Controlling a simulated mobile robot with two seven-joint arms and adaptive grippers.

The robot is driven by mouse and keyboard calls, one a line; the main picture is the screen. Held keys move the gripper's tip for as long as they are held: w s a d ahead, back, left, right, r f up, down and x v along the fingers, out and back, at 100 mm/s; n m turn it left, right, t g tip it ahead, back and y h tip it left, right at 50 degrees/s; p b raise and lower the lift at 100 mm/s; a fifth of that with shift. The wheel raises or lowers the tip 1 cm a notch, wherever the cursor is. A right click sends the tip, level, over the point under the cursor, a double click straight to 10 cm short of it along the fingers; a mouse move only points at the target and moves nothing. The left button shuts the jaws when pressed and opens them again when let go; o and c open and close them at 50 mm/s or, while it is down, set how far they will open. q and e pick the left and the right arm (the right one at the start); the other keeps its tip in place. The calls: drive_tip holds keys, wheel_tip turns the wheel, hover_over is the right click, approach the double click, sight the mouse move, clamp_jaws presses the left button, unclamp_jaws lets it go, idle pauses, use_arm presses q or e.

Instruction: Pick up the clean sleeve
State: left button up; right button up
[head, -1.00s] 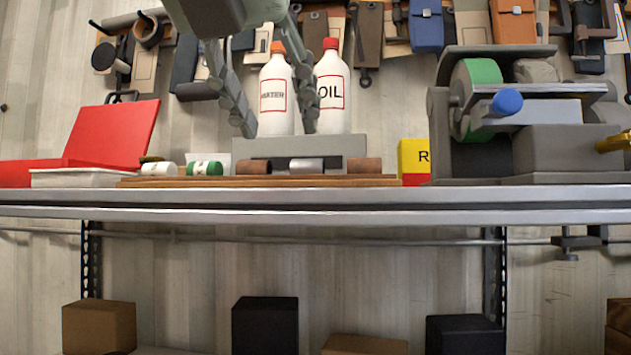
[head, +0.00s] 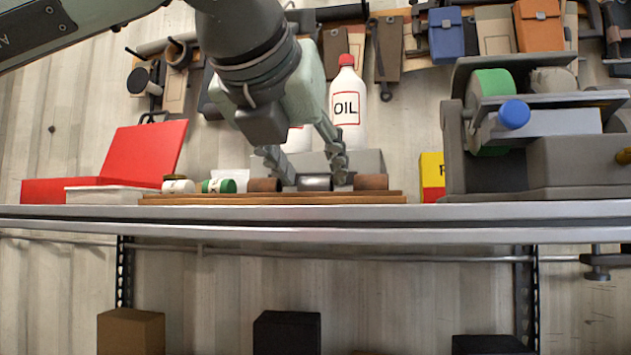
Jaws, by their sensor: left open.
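The clean sleeve (head: 315,183) is a small silver-grey cylinder lying on its side on a wooden board (head: 270,199) on the bench. A rusty brown sleeve (head: 265,185) lies to its left and another brown sleeve (head: 371,182) to its right. My left gripper (head: 313,170) points down from above with its fingers open. One fingertip shows on each side of the clean sleeve, just above or beside it. I cannot tell whether they touch it. My right gripper is out of view.
Behind the board are a grey block (head: 368,162) and an oil bottle (head: 347,110); a second white bottle is mostly hidden by my gripper. A grey machine (head: 540,140) stands right.

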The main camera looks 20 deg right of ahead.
use_arm(q)
drive_tip(key=shift+w+d+f, duration=0.2)
drive_tip(key=shift+w+d, duration=0.2)
drive_tip(key=shift+w, duration=0.1)
drive_tip(key=shift+c, duration=0.4)
drive_tip(key=c, duration=0.9)
drive_tip(key=shift+r, duration=0.1)
